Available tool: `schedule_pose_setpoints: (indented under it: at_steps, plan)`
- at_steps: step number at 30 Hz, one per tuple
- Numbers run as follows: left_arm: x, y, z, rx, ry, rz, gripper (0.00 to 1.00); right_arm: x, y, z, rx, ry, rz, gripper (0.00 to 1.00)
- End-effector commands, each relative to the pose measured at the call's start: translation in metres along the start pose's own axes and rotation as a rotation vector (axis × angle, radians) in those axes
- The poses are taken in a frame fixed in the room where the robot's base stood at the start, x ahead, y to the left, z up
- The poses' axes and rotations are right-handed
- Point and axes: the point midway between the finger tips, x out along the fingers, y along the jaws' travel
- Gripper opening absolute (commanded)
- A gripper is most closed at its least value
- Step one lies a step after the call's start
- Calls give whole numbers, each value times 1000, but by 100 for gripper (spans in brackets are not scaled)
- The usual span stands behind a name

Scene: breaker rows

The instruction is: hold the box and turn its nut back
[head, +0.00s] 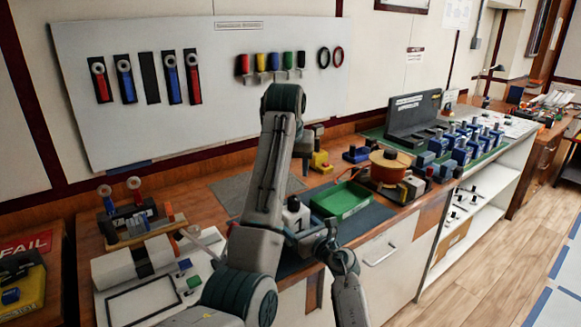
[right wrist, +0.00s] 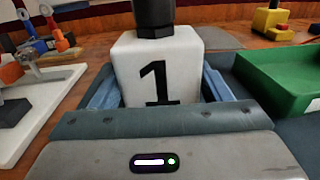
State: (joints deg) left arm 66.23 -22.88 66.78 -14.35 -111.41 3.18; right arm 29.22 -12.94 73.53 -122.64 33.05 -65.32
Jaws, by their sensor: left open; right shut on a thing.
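The white box (right wrist: 128,72) with a black 1 on its face stands upright in the right wrist view. Its dark nut (right wrist: 153,18) is on top, cut by the upper edge. My right gripper (right wrist: 160,92) has one blue finger on each side of the box and is shut on it. In the head view the box (head: 293,218) stands at the bench front, partly behind my arms. My left gripper (head: 309,142) is open and above the back of the bench, away from the box, partly hidden by its own arm.
A green tray (head: 340,200) is right of the box. An orange spool (head: 390,161) and a yellow-based block (head: 320,160) stand farther back. A white board (head: 194,277) with a clamp lies at left. A grey mat (head: 235,190) behind is mostly bare.

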Motion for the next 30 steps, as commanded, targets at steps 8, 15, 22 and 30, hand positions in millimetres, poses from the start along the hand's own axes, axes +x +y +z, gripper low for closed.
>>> schedule_pose_setpoints:
  at_steps: [8, 15, 22, 30]
  plan:
    - [0, 0, 0, 0, 0, 0, 54, 0, 0, 0, 0, 0, 0, 96]
    - [0, 0, 0, 0, 0, 0, 54, -4, 0, -1, 0, 0, -1, 96]
    - [0, 0, 0, 0, 0, 0, 54, -38, 0, -1, -1, 0, -2, 96]
    - [0, 0, 0, 0, 0, 0, 54, -94, 0, -1, -2, 1, -1, 96]
